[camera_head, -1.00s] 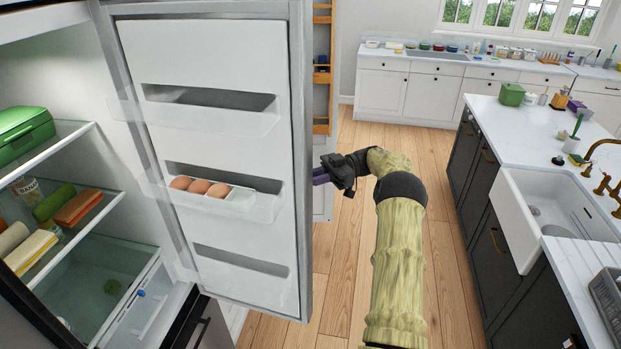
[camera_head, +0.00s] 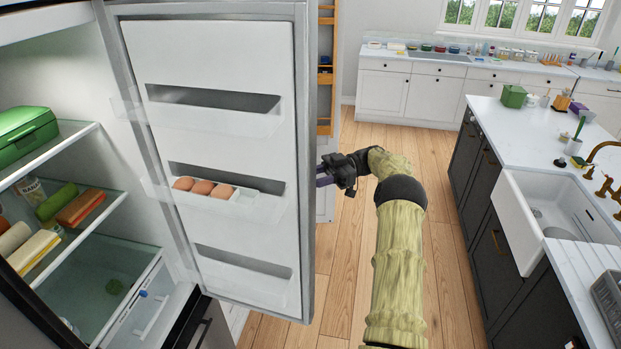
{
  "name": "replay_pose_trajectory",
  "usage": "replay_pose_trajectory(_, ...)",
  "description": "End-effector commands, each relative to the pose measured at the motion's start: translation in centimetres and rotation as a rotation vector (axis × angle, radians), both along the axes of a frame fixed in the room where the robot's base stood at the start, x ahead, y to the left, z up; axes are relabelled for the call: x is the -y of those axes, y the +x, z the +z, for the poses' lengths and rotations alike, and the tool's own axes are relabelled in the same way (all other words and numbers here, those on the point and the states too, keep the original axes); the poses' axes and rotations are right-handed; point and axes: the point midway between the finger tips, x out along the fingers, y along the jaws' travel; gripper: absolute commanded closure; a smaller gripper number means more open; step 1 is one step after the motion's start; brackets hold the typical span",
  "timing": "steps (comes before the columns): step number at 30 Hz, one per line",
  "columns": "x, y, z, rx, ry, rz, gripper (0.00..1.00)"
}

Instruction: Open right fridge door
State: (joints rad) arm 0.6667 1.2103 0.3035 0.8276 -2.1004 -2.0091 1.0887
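The right fridge door (camera_head: 222,120) stands wide open, swung out from the fridge, with its inner face and clear shelves toward me. Eggs (camera_head: 203,187) sit in a tray on its middle shelf. My gripper (camera_head: 322,174) is at the door's free edge, at about mid height. Its fingertips are partly behind that edge, so I cannot tell whether they touch the door or a handle. The handle on the outer face is hidden.
The open fridge interior (camera_head: 60,210) with food on glass shelves is at the left. A kitchen island with a white sink (camera_head: 545,215) stands at the right. Wooden floor (camera_head: 345,240) is clear between door and island. White cabinets (camera_head: 405,90) line the back wall.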

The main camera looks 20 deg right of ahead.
Motion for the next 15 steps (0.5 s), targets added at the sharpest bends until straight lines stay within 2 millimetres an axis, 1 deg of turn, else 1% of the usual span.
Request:
replay_pose_trajectory(4,0.0,0.0,0.1,0.000,-0.001,0.000,0.64)
replay_pose_trajectory(8,0.1,0.0,1.0,0.002,-0.001,0.000,0.64)
replay_pose_trajectory(11,0.2,-0.1,2.3,0.004,-0.002,-0.002,0.64)
replay_pose_trajectory(15,0.3,-0.1,5.0,0.007,-0.001,-0.003,0.64)
